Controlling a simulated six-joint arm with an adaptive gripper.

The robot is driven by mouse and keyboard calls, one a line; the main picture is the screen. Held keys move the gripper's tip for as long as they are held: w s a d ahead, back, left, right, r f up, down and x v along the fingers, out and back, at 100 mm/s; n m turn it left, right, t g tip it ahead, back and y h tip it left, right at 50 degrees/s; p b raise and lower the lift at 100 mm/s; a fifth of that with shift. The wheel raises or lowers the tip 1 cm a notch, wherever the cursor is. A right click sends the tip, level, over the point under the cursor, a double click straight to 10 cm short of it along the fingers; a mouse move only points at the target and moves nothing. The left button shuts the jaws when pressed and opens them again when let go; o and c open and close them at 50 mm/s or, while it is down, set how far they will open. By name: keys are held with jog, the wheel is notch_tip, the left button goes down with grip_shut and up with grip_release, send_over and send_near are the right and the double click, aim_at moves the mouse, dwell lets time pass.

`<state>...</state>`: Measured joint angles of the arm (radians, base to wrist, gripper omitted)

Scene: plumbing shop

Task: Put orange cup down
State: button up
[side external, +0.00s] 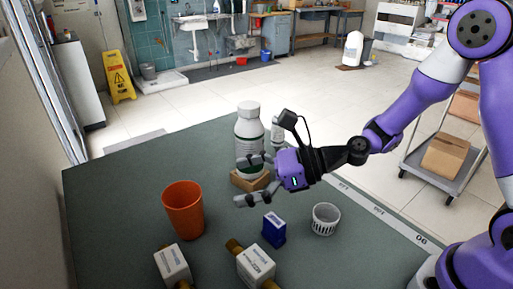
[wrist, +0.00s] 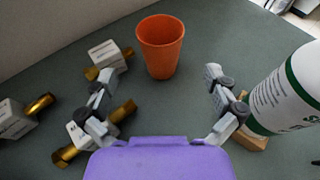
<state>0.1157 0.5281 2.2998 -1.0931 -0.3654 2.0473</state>
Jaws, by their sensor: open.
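The orange cup (side external: 184,210) stands upright on the green tabletop, left of my gripper in the side external view. In the wrist view the cup (wrist: 161,47) is ahead of and between my open fingers, a little beyond their tips. My gripper (side external: 240,180) is open and empty, above the table and apart from the cup. Its two fingers (wrist: 158,85) are spread wide in the wrist view. Nothing is held between them.
A white bottle (side external: 248,139) stands close to my gripper, by a small wooden block (side external: 250,180). A blue box (side external: 273,229), a white slotted cup (side external: 325,218) and white-labelled brass fittings (side external: 173,264) (side external: 255,268) stand nearer. The table's left back area is clear.

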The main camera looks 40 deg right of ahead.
jog(key=s+d+r+n+g+h, duration=0.1)
jog(key=s+d+r+n+h, duration=0.2)
jog(key=n, duration=0.9)
jog(key=s+d+r+n+g+h, duration=0.2)
jog(key=s+d+r+n+h, duration=0.2)
jog(key=s+d+n+h, duration=0.4)
jog(key=s+d+n, duration=0.3)
jog(key=d+n, duration=0.2)
jog(key=d, duration=0.1)
jog(key=shift+h, duration=0.4)
